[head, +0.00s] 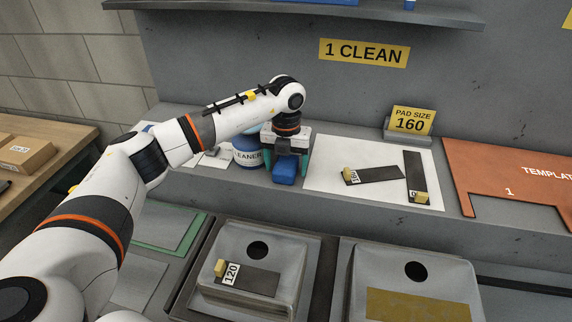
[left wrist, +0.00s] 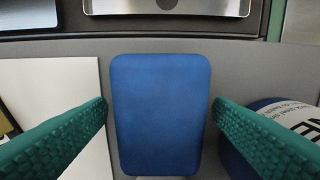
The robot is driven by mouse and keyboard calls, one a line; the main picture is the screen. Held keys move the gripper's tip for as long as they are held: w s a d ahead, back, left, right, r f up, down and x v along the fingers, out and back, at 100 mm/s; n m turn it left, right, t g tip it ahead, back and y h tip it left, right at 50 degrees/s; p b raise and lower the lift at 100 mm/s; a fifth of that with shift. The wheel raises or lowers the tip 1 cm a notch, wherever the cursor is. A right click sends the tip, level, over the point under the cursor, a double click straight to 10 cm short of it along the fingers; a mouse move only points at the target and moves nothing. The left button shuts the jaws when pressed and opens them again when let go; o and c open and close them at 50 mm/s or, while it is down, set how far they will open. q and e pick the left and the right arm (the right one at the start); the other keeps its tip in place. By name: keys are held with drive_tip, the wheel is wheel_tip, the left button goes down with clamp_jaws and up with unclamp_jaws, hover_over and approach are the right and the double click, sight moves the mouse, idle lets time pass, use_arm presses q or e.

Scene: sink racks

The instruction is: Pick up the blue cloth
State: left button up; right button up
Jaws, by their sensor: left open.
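The blue cloth (head: 285,172) is a folded rounded block on the grey ledge, beside the cleaner bottle. In the left wrist view the blue cloth (left wrist: 161,115) lies between the two green fingers, with a gap on each side. My left gripper (head: 287,160) is open above and around the cloth, pointing down. It also shows in the left wrist view (left wrist: 161,112), its fingers apart and not touching the cloth. The gripper hides the back part of the cloth in the head view. My right gripper is not in view.
The blue-and-white cleaner bottle (head: 247,150) stands close left of the gripper. A white sheet (head: 325,170) with dark pads lies close right. The orange template (head: 510,180) is further right. Two metal sinks (head: 300,247) sit below the ledge's front edge.

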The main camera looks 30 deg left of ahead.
sight(286, 163)
use_arm(q)
drive_tip(key=shift+f, duration=0.25)
drive_tip(key=c, duration=1)
drive_tip(key=shift+c, duration=0.2)
drive_tip(key=shift+r, duration=0.15)
wheel_tip(286, 163, up, 9)
drive_tip(key=shift+r+b, duration=0.1)
drive_tip(key=shift+b, duration=1.1)
drive_tip(key=shift+r, duration=0.35)
drive_tip(key=shift+o, duration=1)
drive_tip(key=shift+c, duration=0.6)
